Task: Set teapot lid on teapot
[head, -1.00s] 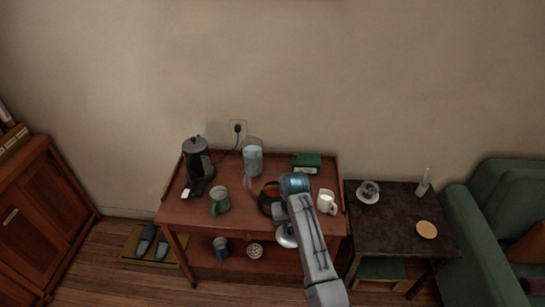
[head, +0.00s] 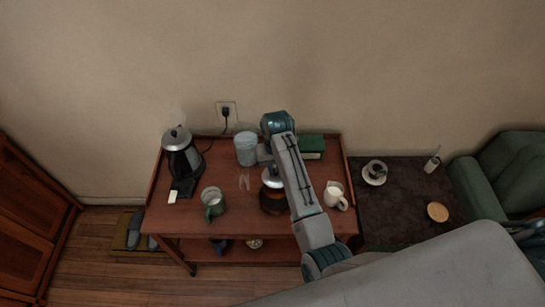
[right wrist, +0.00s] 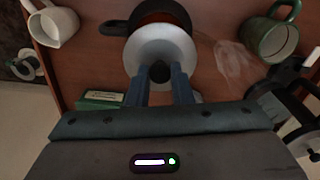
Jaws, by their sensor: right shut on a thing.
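The teapot (head: 273,203) is dark with an orange-brown tint and stands on the wooden cart. It also shows in the right wrist view (right wrist: 172,15), partly hidden by the lid. The teapot lid (right wrist: 160,48) is a pale silver disc with a dark knob. In the head view the lid (head: 271,179) overlaps the far upper part of the teapot, partly behind my arm. My right gripper (right wrist: 161,74) is shut on the lid's knob. I cannot tell whether the lid touches the teapot's rim. My left gripper is not in view.
A dark side table (head: 400,215) with a cup is at right.

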